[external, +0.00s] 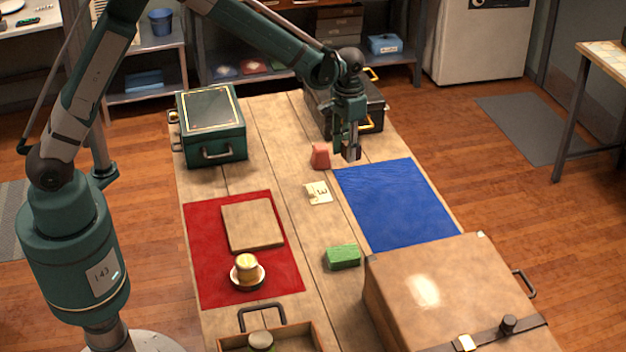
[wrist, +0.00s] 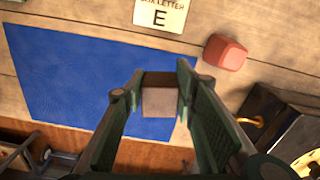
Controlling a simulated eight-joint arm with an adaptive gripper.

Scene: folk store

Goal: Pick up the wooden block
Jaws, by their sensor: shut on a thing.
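My gripper (external: 346,152) is above the table, near the far edge of the blue mat. In the wrist view the gripper (wrist: 157,82) is shut on a small brown wooden block (wrist: 159,102), one finger on each side. The block appears over the blue mat (wrist: 60,80) in that view. In the external view the fingers largely hide the block. The blue mat (external: 395,205) lies on the right part of the table.
A red block (external: 320,157) and a letter card (external: 318,193) lie left of my gripper. A dark case (external: 318,112) stands behind it. A green box (external: 212,135), red mat (external: 205,280), green sponge (external: 342,257) and large brown case (external: 440,290) occupy the table.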

